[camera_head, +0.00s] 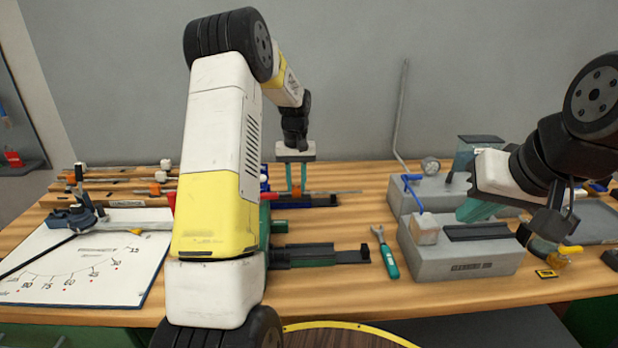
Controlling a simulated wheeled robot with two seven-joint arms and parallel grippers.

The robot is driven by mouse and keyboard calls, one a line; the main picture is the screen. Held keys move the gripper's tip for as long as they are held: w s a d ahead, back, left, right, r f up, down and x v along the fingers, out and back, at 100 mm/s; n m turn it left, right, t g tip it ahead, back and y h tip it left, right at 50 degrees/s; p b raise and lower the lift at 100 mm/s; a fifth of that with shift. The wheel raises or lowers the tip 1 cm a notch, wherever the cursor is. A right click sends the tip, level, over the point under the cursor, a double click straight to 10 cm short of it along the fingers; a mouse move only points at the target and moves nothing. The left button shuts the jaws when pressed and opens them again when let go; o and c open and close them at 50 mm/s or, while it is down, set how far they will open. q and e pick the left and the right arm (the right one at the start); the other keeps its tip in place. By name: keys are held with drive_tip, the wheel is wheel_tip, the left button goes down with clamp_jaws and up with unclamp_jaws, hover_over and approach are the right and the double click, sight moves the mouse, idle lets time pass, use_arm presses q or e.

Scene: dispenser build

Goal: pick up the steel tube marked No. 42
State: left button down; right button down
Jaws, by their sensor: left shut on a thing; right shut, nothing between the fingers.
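A thin steel tube (335,192) lies level near the back of the bench, behind the green-ended black holder; any number on it is too small to read. My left gripper (296,192) points down with its teal fingers shut on this tube. Part of the tube is hidden behind my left arm. I cannot tell whether the tube is clear of its support. My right gripper (478,210) is at the right, above the grey block fixture, shut and empty; it is seen from the side and partly hidden by its own body.
A black rail (320,255) and a green-handled wrench (385,252) lie mid-bench. Grey fixtures (465,262) with a bent upright rod (400,110) stand right. A white angle-marked board (80,265) with a bending tool lies left. Orange-clamped wooden racks (125,185) are at the back left.

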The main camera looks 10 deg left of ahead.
sight(297, 186)
use_arm(q)
drive_tip(key=c, duration=1.1)
unclamp_jaws()
drive_tip(key=shift+o, duration=0.2)
drive_tip(key=shift+r, duration=3.9)
